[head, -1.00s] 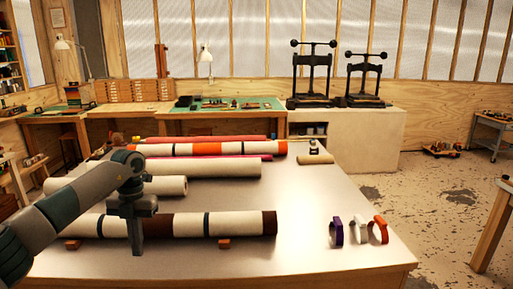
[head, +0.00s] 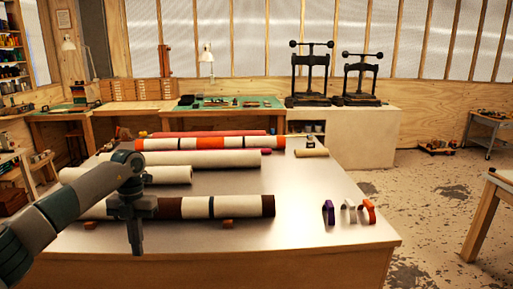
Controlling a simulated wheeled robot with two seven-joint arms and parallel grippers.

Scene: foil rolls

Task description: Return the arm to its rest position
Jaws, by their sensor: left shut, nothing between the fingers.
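My left arm (head: 75,200) comes in from the left, bent at the elbow. My left gripper (head: 135,245) points down at the near left of the table (head: 300,215) and is shut and empty. It shows in front of a long white roll with dark bands (head: 240,206) and hides part of it. From this view I cannot tell the gap between the gripper and the roll. My right gripper is not in view.
Behind lie white rolls (head: 215,159) and a roll with orange bands (head: 240,143). Purple (head: 329,212), white (head: 350,213) and orange (head: 369,211) cuffs stand at the table's right. A small roll (head: 311,153) lies farther back. The table's centre right is clear.

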